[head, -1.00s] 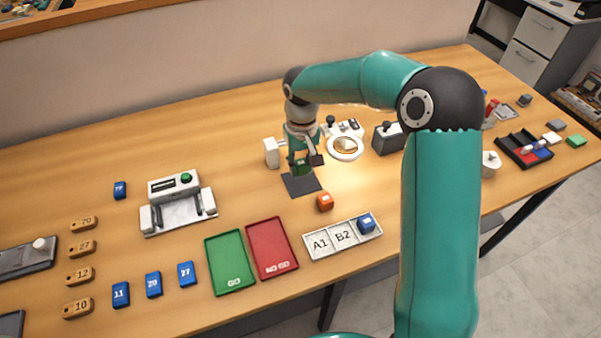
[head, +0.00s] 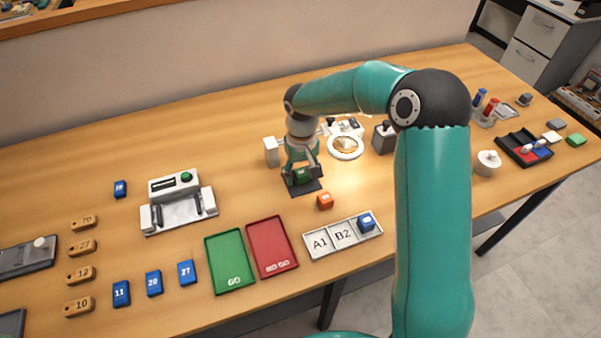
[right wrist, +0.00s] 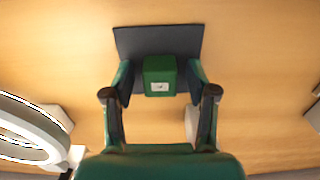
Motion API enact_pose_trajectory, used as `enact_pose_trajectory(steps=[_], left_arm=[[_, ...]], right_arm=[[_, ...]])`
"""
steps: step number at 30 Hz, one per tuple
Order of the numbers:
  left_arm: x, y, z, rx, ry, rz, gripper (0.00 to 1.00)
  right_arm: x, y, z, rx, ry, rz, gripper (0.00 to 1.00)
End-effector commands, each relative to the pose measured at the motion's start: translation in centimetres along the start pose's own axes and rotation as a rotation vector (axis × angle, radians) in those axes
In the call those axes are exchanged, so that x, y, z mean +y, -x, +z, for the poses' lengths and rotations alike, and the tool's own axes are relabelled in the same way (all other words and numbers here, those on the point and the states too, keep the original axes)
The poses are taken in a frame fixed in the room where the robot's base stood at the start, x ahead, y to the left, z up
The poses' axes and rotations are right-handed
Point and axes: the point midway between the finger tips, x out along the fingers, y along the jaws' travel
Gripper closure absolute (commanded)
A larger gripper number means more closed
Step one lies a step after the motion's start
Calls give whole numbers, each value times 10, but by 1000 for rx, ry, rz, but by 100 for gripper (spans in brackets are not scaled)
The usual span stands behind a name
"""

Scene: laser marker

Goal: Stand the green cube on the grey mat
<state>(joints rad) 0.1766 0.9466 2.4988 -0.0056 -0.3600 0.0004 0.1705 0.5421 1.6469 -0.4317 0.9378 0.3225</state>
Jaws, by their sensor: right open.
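The green cube (right wrist: 160,76) rests on the grey mat (right wrist: 135,40), with a small white label showing on its face in the right wrist view. In the head view the cube (head: 302,175) is partly covered by my gripper, and the mat (head: 308,189) shows in front and to the side of it. My right gripper (right wrist: 160,82) is open, with one finger on each side of the cube and small gaps to it. It also shows low over the mat in the head view (head: 301,178). My left gripper is not in view.
An orange cube (head: 325,201) stands just in front of the mat. A white block (head: 272,152) is behind it on the left, and a white ring-shaped lamp or magnifier (head: 345,147) on the right. Red (head: 273,248) and green (head: 230,261) trays lie at the front.

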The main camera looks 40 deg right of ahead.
Motion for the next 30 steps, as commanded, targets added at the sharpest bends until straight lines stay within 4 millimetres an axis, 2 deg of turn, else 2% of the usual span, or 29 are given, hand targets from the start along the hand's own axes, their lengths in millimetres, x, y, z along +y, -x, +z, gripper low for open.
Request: enact_pose_trajectory(steps=[8,11,21,25,30], left_arm=[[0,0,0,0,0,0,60],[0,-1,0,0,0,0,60],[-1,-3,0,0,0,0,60],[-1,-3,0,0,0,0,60],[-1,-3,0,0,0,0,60]], right_arm=[[0,11,-1,2,0,0,43],[0,26,-1,5,1,0,43],[-1,94,-1,5,2,-1,43],[-1,112,-1,3,2,-1,43],[-1,121,0,0,2,-1,43]])
